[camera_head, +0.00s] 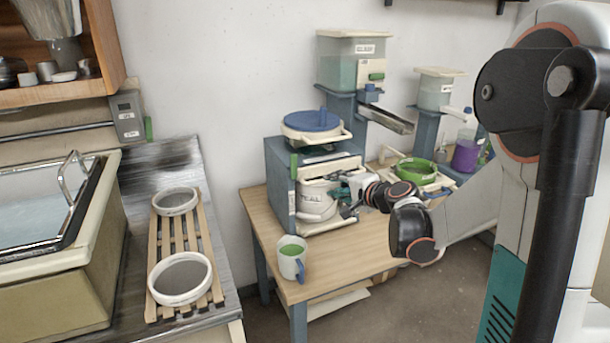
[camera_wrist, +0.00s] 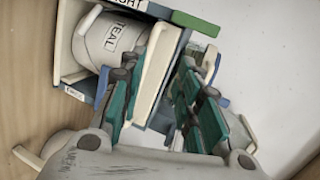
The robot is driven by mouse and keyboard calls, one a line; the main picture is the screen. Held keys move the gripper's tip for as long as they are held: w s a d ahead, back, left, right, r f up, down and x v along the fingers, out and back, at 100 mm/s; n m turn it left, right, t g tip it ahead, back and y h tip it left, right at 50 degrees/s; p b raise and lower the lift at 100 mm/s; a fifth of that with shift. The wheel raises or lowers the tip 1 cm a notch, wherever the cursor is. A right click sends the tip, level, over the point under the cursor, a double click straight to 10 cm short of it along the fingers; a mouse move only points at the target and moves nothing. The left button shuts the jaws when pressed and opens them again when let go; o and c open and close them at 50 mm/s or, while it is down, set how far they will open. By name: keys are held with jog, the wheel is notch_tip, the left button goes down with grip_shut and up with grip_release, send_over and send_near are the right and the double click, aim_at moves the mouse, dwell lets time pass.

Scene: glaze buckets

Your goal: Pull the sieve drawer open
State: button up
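A blue-grey cabinet (camera_head: 280,178) stands on the wooden table. A cream panel (camera_head: 330,169), which looks like the drawer front, spans its opening above a white bucket labelled TEAL (camera_head: 314,203). My gripper (camera_head: 346,194) is at the cabinet's right front, beside the bucket. In the wrist view my gripper (camera_wrist: 168,60) has its teal fingers apart. The long cream panel (camera_wrist: 157,72) shows between them, nearer the left finger; I cannot tell whether either finger touches it. The TEAL bucket shows in the wrist view (camera_wrist: 112,38), left of the fingers. No sieve is visible inside the drawer.
A blue-lidded tub (camera_head: 312,122) sits on top of the cabinet. A mug with green contents (camera_head: 291,258) stands at the table's front. A green basin (camera_head: 415,170) and a purple jar (camera_head: 465,155) are at right. Two round sieves (camera_head: 180,278) lie on a slatted rack at left.

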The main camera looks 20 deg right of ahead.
jog(key=s+d+f+m+t+h, duration=0.1)
jog(key=d+f+m+t+h, duration=0.15)
jog(key=d, duration=0.45)
jog(key=shift+g+y, duration=0.25)
jog(key=shift+g, duration=0.2)
jog(key=w+f+b, duration=0.1)
jog(key=w, duration=0.3)
jog(key=w+f+b, duration=0.1)
jog(key=w, duration=0.4)
jog(key=w+a+f+b, duration=0.1)
jog(key=w, duration=0.3)
jog(key=shift+w+b, duration=0.15)
jog(key=shift+b, duration=0.15)
grip_shut()
